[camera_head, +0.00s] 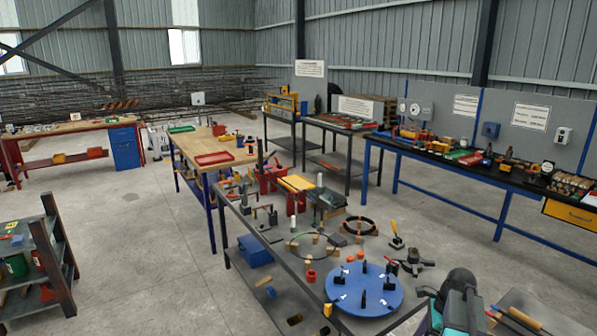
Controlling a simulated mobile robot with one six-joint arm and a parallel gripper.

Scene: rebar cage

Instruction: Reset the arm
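No fingers of my gripper can be made out in the head view. A dark, rounded body with teal parts stands at the bottom right, cut off by the lower edge. I cannot tell whether it is a tool or part of my arm. Nothing is seen held.
A long grey workbench (285,258) runs toward me, crowded with tools. A blue round plate (378,299) with black upright pieces lies on its near end. A blue-legged bench (450,180) stands right, a dark shelf (52,262) left. The concrete floor (150,235) between is clear.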

